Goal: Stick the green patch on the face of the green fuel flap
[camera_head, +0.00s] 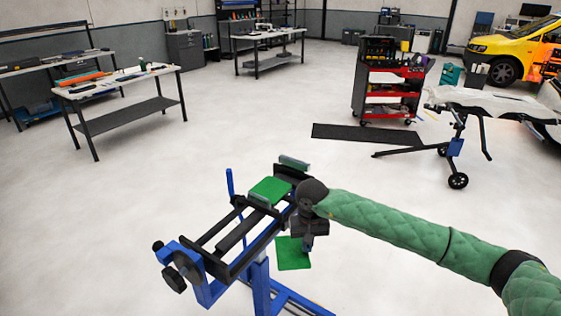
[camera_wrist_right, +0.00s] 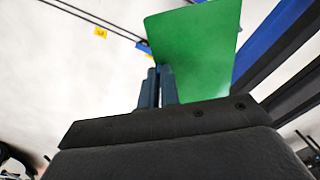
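The green fuel flap (camera_head: 270,190) appears to be the small green-topped block lying on the black bars of a blue stand, its green face up. My right gripper (camera_head: 308,240) is just right of the stand, below the flap's height. It is shut on the edge of the green patch (camera_head: 293,254), a thin flat square that hangs to the left of the fingers, apart from the flap. In the right wrist view the fingers (camera_wrist_right: 157,88) pinch the patch (camera_wrist_right: 195,45) near its lower left edge. My left gripper is not in view.
Workbenches (camera_head: 125,85), a red tool cart (camera_head: 388,90) and a yellow car (camera_head: 515,50) stand well back. Open floor surrounds the stand.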

